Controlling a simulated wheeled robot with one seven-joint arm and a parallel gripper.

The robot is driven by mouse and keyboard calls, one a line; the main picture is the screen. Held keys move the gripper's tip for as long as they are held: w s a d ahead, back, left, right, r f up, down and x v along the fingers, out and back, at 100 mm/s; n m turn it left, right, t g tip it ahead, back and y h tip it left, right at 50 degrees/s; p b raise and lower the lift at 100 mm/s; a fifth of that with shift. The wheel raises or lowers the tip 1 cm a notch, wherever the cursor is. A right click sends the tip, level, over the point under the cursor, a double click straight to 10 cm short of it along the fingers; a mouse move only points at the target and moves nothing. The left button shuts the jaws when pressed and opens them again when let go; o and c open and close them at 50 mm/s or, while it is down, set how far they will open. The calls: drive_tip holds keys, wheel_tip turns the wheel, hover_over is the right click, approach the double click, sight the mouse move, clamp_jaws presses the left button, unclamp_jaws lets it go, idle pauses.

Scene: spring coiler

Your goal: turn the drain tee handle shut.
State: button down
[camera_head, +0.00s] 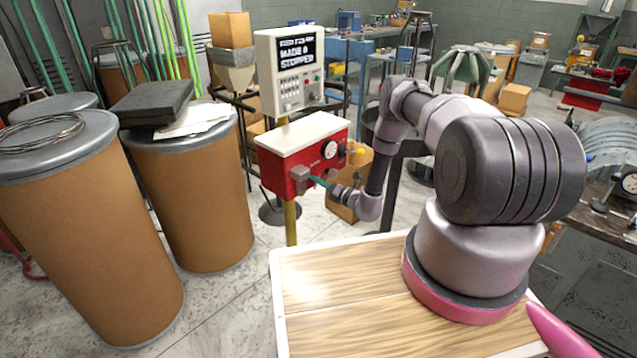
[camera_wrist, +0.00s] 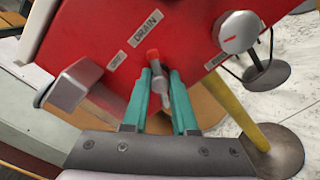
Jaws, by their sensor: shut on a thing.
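The drain tee handle (camera_wrist: 154,62) is a small grey lever with a red end, on the red box (camera_wrist: 90,20) below the DRAIN label (camera_wrist: 146,28). In the wrist view my gripper (camera_wrist: 161,76) has its two teal fingers closed around the handle, one on each side. Smaller labels sit to the left and right of the handle; their print is hard to read. In the head view my gripper (camera_head: 319,181) is at the lower front of the red box (camera_head: 270,175), and the handle is hidden there.
A grey block (camera_wrist: 72,85) juts from the box left of my fingers. A round silver knob (camera_wrist: 236,32) is at the right. A yellow post (camera_head: 290,222) carries the box, below a display panel (camera_head: 290,70). Brown drums (camera_head: 195,200) stand to the left.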

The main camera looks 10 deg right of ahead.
drive_tip(key=n, duration=1.1)
drive_tip(key=shift+n, duration=2.1)
drive_tip(key=c, duration=0.7)
unclamp_jaws()
drive_tip(key=v, duration=1.1)
